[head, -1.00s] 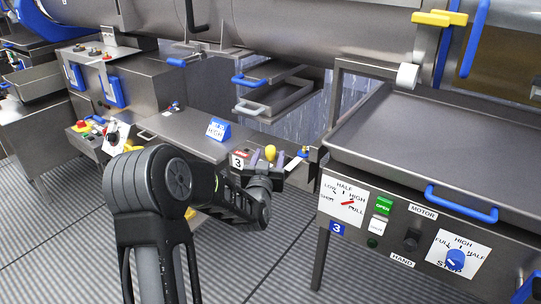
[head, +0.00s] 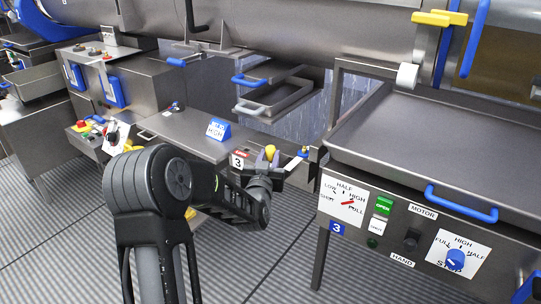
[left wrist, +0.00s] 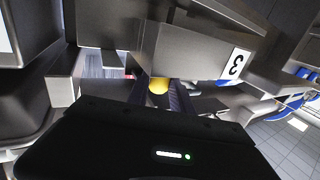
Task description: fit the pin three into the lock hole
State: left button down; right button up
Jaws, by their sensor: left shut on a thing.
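The pin three has a yellow rounded knob (head: 270,152), next to a white "3" label (head: 237,161) on a steel housing at the middle of the head view. My left gripper (head: 267,160) is shut on the pin, with its fingers on either side just below the knob. In the left wrist view the knob (left wrist: 158,86) shows just past my gripper body, and the "3" label (left wrist: 235,65) is to its right. The pin's lower part is hidden by my gripper, and I cannot make out the lock hole. My right gripper is not in view.
A blue "HIGH" sign (head: 218,129) stands on the steel top left of the pin. A small blue and yellow part (head: 303,151) is close on the right. The control panel (head: 400,232) and a blue-handled tray (head: 461,203) lie further right. Steel frames hang above.

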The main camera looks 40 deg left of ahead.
pick_arm(q)
notch_tip(320, 180, up, 10)
dwell(0.6)
jog(key=shift+p, duration=0.3)
